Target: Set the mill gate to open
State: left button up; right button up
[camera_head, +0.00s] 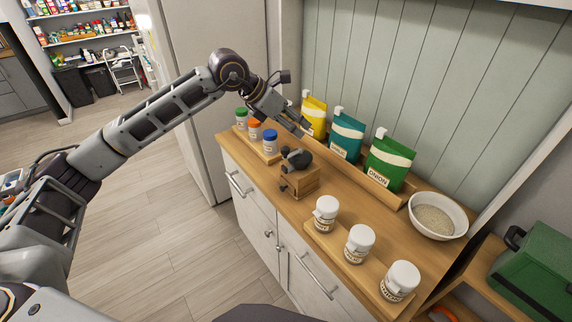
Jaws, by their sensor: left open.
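The mill (304,181) is a small wooden box with a dark rounded top, standing on the wooden counter. Dark parts stick out on its left side and near its base. I cannot tell which of them is the gate or how it is set. My left gripper (302,128) is open and empty. It hangs above the back of the counter, beyond the mill and near the yellow pouch, apart from the mill. My right gripper is not in the picture.
Three jars with green, orange and blue lids (270,140) stand left of the mill. Yellow, teal (346,135) and green (388,165) pouches stand behind it. Three white-lidded jars (358,243) stand in front to the right. A white bowl (438,214) is at the right.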

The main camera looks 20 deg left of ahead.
pick_arm(q)
jog(key=s+a+f+n+g+y, duration=0.1)
jog(key=s+a+f+g+y, duration=0.1)
jog(key=a, duration=0.4)
notch_tip(320, 180, down, 2)
jog(key=shift+s+a+f+y, duration=0.1)
jog(key=shift+s+a+y, duration=0.2)
jog(key=shift+s+y, duration=0.45)
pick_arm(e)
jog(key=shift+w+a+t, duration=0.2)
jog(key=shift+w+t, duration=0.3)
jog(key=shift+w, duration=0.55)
pick_arm(q)
jog(key=shift+w, duration=0.2)
jog(key=shift+f, duration=0.1)
